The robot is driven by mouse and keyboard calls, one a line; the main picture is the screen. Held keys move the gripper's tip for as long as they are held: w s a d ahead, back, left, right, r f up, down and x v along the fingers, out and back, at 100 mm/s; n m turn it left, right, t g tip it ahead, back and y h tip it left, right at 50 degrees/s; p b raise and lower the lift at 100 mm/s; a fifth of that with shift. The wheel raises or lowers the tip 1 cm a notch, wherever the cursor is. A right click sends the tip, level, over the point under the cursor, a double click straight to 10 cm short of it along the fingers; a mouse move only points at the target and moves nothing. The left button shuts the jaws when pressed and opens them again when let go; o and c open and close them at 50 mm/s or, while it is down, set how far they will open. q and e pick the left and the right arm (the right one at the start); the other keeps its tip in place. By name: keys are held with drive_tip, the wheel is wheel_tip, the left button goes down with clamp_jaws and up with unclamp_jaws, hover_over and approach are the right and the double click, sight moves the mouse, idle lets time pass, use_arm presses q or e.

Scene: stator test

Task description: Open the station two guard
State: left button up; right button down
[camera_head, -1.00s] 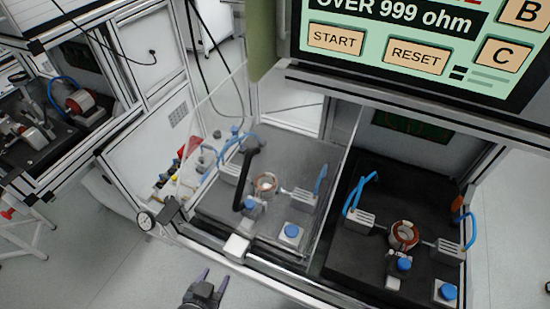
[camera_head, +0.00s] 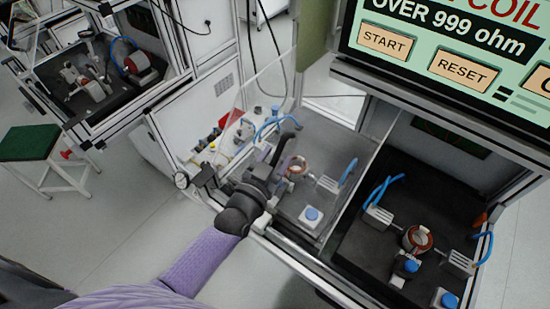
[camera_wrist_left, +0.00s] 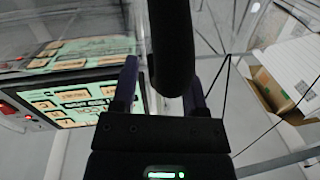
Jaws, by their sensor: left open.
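A clear guard panel (camera_head: 262,92) with a black bar handle (camera_head: 289,127) stands in front of the left bay under the screen. The guard looks closed; I see no label naming its station. My left gripper (camera_head: 277,160) is at the handle, its purple fingers partly hidden by the handle and my wrist. In the left wrist view the gripper (camera_wrist_left: 160,85) is open, and the black handle (camera_wrist_left: 172,45) runs between its two fingers, nearer the right one. I cannot tell whether they touch it. My right gripper is not in view.
The screen (camera_head: 440,55) overhangs the bays. Inside the left bay are a coil (camera_head: 297,165) and a blue button (camera_head: 312,214). The right bay (camera_head: 365,250) has similar fixtures. A green stool (camera_head: 30,143) stands far left.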

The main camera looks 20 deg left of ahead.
use_arm(q)
clamp_jaws()
idle(1.4)
